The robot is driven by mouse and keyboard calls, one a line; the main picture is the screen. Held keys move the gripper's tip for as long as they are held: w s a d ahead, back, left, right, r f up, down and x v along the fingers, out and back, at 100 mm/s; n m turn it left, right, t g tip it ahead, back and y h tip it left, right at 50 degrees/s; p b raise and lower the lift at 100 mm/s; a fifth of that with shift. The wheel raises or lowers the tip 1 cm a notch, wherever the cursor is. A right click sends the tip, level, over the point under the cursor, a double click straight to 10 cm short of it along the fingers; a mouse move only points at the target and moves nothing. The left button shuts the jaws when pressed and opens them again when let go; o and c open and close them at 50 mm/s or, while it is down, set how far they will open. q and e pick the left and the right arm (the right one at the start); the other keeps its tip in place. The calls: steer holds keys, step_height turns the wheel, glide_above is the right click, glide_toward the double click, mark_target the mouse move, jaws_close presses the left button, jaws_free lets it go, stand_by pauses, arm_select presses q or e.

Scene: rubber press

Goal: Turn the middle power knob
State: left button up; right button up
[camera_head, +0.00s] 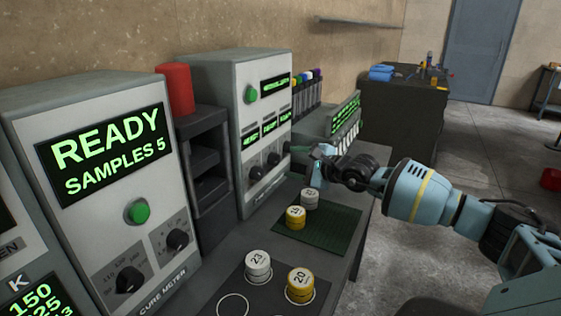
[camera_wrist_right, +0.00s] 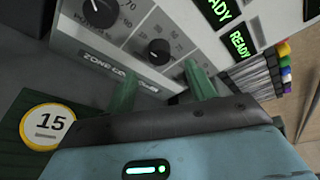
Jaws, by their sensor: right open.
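The zone control box (camera_head: 240,130) stands against the wall with a row of dark round knobs low on its front. The middle knob (camera_head: 274,159) is in the head view, and it also shows in the right wrist view (camera_wrist_right: 160,52). Another knob (camera_wrist_right: 98,12) is to its left. The right end of the row is partly hidden by my gripper. My right gripper (camera_wrist_right: 163,90) is open and empty, its green fingers pointing at the panel, with the middle knob just beyond and between them. It does not appear to touch the knob. My left gripper is out of view.
Below the box, a green mat (camera_head: 325,236) holds a yellow-white canister (camera_head: 295,217) and a grey-white one (camera_head: 309,198). Two more canisters stand nearer. The cure meter (camera_head: 100,190) is at left, with a red cylinder (camera_head: 175,89) behind. Coloured markers (camera_head: 308,92) stand beyond the box.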

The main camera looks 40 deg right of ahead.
mark_target(278, 160)
steer(key=x, duration=0.4)
steer(key=shift+w+f+b, duration=0.2)
steer(key=shift+w+b, duration=0.1)
steer(key=shift+b, duration=0.05)
steer(key=shift+w+a, duration=0.15)
steer(key=shift+w, duration=0.4)
steer(key=c, duration=1)
steer(key=shift+o, duration=0.2)
